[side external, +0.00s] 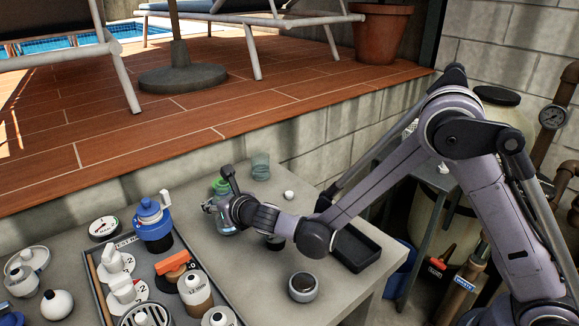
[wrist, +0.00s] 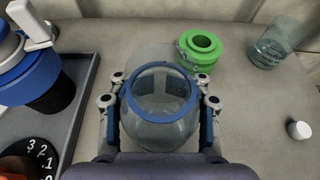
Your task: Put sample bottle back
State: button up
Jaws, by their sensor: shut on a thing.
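A clear, round-bodied bottle (wrist: 155,128) with a blue ring at its mouth stands between the fingers of my gripper (wrist: 160,104) in the wrist view. I take it to be the sample bottle. My gripper is shut on it from both sides. In the side external view my gripper (side external: 218,207) is at the back of the grey counter, and the clear bottle (side external: 226,224) is partly hidden by it. I cannot tell whether the bottle's base touches the counter. A grey tray (side external: 206,277) with numbered places lies to the left.
A green-topped piece (wrist: 200,48) stands just beyond the bottle. A clear cup (wrist: 272,42) and a small white cap (wrist: 299,129) are to the right. A blue-lidded container (side external: 152,222) stands at the tray's back. A black open bin (side external: 356,246) and a round jar (side external: 303,287) are on the counter's right.

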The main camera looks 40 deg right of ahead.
jog(key=shift+f, duration=0.15)
jog(key=o, duration=1.5)
